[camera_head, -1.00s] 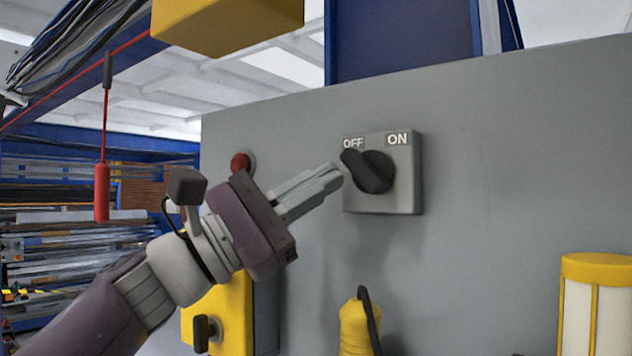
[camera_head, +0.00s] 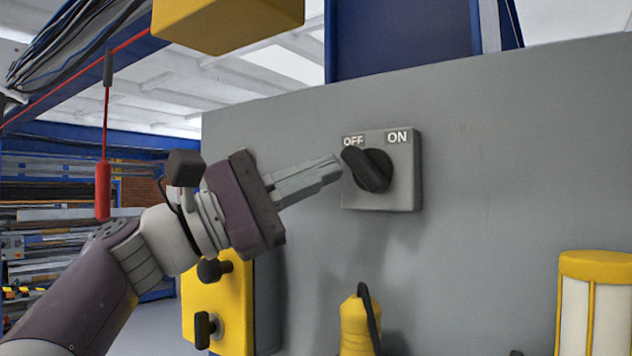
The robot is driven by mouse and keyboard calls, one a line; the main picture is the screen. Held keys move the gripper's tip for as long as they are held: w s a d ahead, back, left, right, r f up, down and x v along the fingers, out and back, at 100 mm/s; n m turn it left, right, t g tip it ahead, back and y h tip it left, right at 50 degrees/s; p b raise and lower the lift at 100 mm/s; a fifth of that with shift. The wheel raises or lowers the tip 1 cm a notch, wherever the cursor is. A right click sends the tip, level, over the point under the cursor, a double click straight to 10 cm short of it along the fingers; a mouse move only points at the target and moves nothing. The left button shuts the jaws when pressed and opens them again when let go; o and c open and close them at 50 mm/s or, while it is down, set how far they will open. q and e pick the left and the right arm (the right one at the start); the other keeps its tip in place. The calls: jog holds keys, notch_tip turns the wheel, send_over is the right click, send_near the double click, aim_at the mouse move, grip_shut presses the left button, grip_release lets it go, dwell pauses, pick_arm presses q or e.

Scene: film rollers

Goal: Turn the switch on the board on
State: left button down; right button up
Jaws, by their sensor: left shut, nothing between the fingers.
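The switch is a black rotary knob (camera_head: 369,170) on a grey square plate (camera_head: 402,190) fixed to the grey board (camera_head: 520,170). The plate is marked OFF at its upper left and ON at its upper right. The knob's handle tilts up and left, toward OFF. My left gripper (camera_head: 338,164) comes in from the left, shut and empty. Its fingertips are just left of the knob, at the plate's left edge in the picture. I cannot tell whether they touch the knob. My right gripper is not in view.
A yellow box with black knobs (camera_head: 235,310) is on the board's lower left. A yellow part with a black loop (camera_head: 354,325) sits below the switch. A yellow and white lamp-like cylinder (camera_head: 594,305) is at the lower right. A red pendant (camera_head: 103,190) hangs at the left.

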pick_arm(q)
jog(key=shift+a+r+m+g+y, duration=0.1)
jog(key=shift+r+m+g+y, duration=0.2)
jog(key=shift+m+y, duration=0.15)
jog(key=shift+s+r, duration=0.1)
jog(key=shift+r, duration=0.4)
jog(key=shift+r+m+g+y+p, duration=0.35)
jog(key=shift+m+g+p, duration=0.15)
jog(key=shift+m, duration=0.35)
jog(key=shift+s+d+r+p, duration=0.15)
jog(key=shift+d+r+p, duration=0.15)
jog(key=shift+d+r, duration=0.15)
jog(key=shift+s+d+r, duration=0.35)
jog(key=shift+d+r, duration=0.2)
jog(key=shift+r, duration=0.05)
dwell(0.9)
